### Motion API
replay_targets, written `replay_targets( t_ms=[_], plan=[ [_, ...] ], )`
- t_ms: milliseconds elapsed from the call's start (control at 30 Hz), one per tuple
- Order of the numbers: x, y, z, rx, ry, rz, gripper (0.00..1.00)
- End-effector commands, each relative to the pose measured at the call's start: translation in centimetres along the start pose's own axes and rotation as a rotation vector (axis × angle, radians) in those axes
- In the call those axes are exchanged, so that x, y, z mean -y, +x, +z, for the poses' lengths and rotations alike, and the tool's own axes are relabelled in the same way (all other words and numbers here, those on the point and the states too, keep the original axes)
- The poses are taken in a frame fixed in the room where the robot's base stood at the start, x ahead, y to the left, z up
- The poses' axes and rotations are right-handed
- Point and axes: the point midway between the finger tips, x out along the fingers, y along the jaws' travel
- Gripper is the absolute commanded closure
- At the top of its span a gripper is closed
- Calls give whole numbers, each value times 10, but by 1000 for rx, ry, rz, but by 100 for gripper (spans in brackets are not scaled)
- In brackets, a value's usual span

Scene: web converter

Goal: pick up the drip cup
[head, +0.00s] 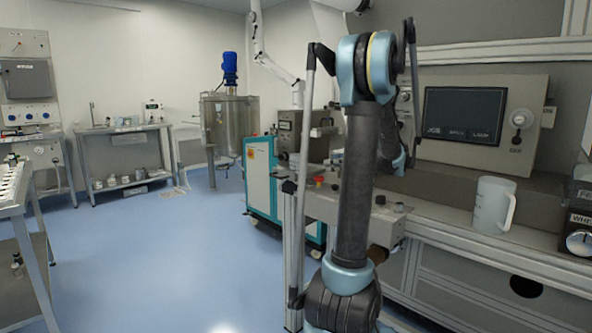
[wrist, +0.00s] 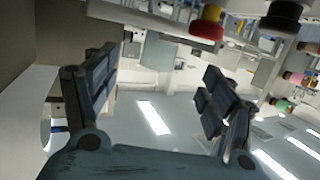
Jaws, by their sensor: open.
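A pale, frosted cup (head: 491,205) with a handle on its right side stands upright on the grey ledge at the right in the head view. It looks like the drip cup. My gripper (wrist: 160,62) is open in the wrist view, with its two dark padded fingers wide apart and nothing held between them. In the head view my raised arm hides the gripper, so its exact distance from the cup cannot be told. I cannot clearly make out the cup in the wrist view.
A machine panel with a dark screen (head: 464,114) rises behind the cup. A dark box with a dial (head: 579,232) stands at its right. The ledge (head: 440,219) left of the cup is mostly clear. Blue floor (head: 180,260) is open at the left.

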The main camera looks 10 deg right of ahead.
Motion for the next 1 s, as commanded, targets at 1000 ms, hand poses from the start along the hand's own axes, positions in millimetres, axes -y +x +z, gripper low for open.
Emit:
replay_targets(
  t_ms=[1000],
  plan=[
    [4, 132, -1, 0, -2, -10, 23]
  ],
)
